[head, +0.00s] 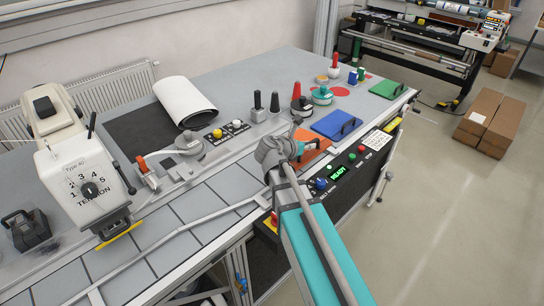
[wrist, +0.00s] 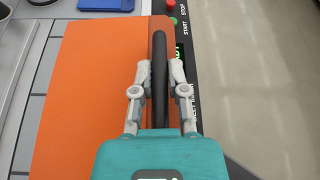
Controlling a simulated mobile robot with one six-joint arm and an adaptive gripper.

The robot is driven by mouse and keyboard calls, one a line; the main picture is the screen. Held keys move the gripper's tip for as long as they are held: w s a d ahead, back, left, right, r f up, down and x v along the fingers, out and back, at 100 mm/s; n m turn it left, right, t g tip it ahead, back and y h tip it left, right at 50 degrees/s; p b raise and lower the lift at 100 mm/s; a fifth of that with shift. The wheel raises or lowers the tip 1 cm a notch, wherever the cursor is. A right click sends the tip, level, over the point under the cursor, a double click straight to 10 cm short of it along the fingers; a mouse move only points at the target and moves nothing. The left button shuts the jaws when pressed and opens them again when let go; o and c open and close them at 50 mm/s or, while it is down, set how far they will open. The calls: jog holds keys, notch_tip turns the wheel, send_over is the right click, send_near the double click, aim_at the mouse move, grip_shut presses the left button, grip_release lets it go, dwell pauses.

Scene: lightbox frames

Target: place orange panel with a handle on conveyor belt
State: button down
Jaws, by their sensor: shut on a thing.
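The orange panel (wrist: 80,100) fills much of the wrist view. Its black bar handle (wrist: 159,50) runs along its right side. My gripper (wrist: 160,75) is shut on this handle, one finger on each side. In the head view my gripper (head: 296,152) is at the middle of the bench's right edge, and my arm hides much of the orange panel (head: 314,148). I cannot tell whether the panel is lifted or rests on the bench. The conveyor belt (head: 192,210), made of grey segments, runs along the front of the bench, left of my gripper.
A blue panel with a handle (head: 336,124) lies just behind the orange one, and a green panel (head: 389,89) lies further back. A control strip with a READY display (head: 338,172) lines the right edge. A white tension unit (head: 85,185) stands at the left.

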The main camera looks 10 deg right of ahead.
jog(key=shift+m+y, duration=0.3)
jog(key=shift+m, duration=0.2)
jog(key=a, duration=0.2)
jog(key=s+a, duration=0.1)
jog(key=a, duration=0.3)
jog(key=shift+s, duration=0.4)
jog(key=w+f+b, duration=0.1)
jog(key=w, duration=0.2)
jog(key=w+f+b, duration=0.2)
jog(key=w, duration=0.1)
jog(key=w+f+b, duration=0.1)
jog(key=w, duration=0.2)
jog(key=shift+w+f, duration=0.2)
jog(key=shift+w, duration=0.15)
jog(key=w+f+b, duration=0.1)
jog(key=f+b, duration=0.1)
jog(key=w+f+b, duration=0.2)
jog(key=b, duration=0.1)
jog(key=shift+w+f, duration=0.25)
jog(key=shift+f, duration=0.05)
